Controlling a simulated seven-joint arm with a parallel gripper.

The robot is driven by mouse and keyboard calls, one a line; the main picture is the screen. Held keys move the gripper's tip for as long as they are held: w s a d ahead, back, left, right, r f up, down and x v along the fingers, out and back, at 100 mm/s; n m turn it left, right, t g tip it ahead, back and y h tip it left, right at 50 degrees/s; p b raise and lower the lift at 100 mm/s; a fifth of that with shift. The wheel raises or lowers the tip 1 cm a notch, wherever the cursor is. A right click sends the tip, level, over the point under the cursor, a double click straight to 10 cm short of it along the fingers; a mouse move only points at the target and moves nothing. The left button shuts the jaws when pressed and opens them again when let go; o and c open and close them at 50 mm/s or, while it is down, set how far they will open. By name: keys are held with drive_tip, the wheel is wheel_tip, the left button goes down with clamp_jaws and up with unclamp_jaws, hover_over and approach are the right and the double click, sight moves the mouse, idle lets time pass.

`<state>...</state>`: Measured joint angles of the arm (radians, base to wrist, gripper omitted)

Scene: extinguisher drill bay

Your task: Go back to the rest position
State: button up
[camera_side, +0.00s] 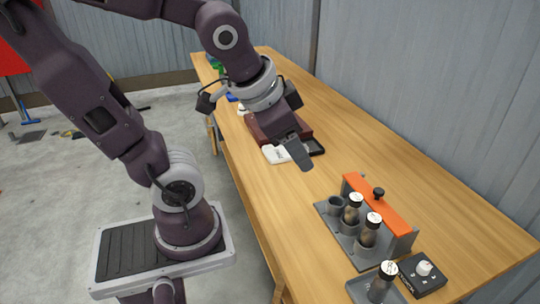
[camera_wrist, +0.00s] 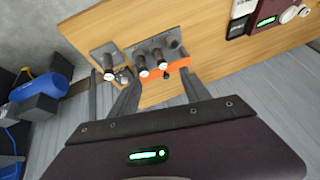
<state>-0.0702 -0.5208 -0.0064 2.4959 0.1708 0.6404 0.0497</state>
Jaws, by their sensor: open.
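My gripper (camera_side: 300,155) hangs above the wooden table in the side view, tilted downward, clear of the rack. In the wrist view its two fingers (camera_wrist: 160,92) are spread apart with nothing between them. The grey rack (camera_side: 338,232) with an orange bar (camera_side: 378,204) holds two dark bottles with white caps, the left one (camera_side: 354,209) and the right one (camera_side: 369,230). A third such bottle (camera_side: 383,282) stands on a grey tray (camera_side: 362,292) at the front. These also show in the wrist view, with the orange bar (camera_wrist: 170,76) nearest my fingers.
A small black box with a white knob (camera_side: 424,270) sits beside the tray. A white device (camera_side: 277,154) and a dark red box lie behind my gripper. A corrugated wall (camera_side: 430,90) runs along the table's far side. The table (camera_side: 400,160) is bare near that wall.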

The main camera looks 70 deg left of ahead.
drive_tip(key=s+d+r+n+h, duration=0.1)
drive_tip(key=s+d, duration=0.3)
drive_tip(key=s, duration=0.2)
drive_tip(key=shift+r+h, duration=0.25)
drive_tip(key=shift+h, duration=0.05)
